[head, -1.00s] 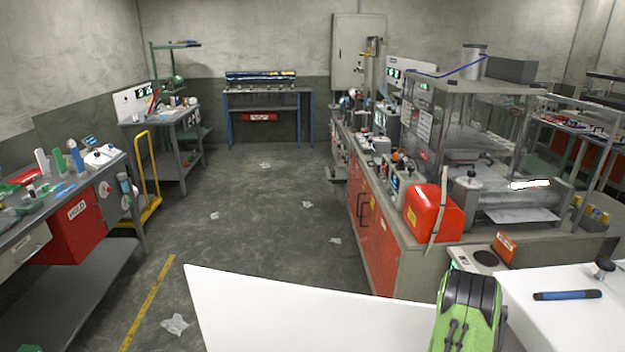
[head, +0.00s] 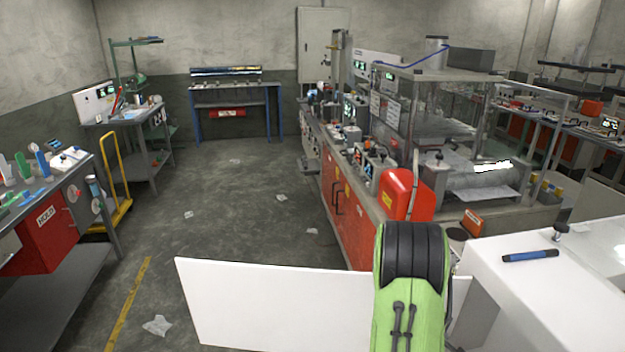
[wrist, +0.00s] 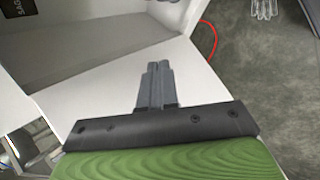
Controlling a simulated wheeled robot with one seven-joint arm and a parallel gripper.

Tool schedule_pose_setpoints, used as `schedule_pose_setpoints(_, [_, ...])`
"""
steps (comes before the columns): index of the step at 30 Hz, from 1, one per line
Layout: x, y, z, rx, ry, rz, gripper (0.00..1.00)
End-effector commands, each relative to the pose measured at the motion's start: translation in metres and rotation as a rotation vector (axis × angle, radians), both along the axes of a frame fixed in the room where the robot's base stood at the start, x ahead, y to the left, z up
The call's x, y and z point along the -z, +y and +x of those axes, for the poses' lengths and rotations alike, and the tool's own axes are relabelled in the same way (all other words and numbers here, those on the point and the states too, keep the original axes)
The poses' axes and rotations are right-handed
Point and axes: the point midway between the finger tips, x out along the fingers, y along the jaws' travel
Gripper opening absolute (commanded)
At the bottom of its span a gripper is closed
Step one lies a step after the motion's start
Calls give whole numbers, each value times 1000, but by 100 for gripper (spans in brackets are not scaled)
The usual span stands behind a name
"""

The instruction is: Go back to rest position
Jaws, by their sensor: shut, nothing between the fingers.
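My gripper (wrist: 158,80) shows in the wrist view with its two grey fingers closed together and nothing between them. It is over a white panel, with a grey recess to the upper left. In the head view my green and black arm stands at the lower right, in front of a white panel (head: 270,305). The gripper itself is hidden in the head view.
A white surface (head: 545,285) with a blue marker (head: 530,256) lies right of my arm. The workbench (head: 345,215) with a red container (head: 405,195) stands beyond it. A red cable (wrist: 208,38) hangs near the gripper. Open floor (head: 230,210) lies ahead, with scattered scraps.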

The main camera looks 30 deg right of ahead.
Motion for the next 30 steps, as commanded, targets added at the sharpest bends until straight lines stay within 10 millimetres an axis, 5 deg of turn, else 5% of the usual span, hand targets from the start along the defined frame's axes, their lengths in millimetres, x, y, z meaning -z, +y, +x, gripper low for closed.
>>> schedule_pose_setpoints(5, [-66,65,54,38,-221,84,0])
schedule_pose_setpoints(10, [-140,176,83,53,-444,271,0])
schedule_pose_setpoints(14, [-184,264,68,45,-546,436,0])
schedule_pose_setpoints(18, [-213,342,24,19,-586,598,0])
schedule_pose_setpoints(24, [-221,387,-28,2,-578,706,0])
schedule_pose_setpoints(30, [-221,390,-34,7,-573,714,0])
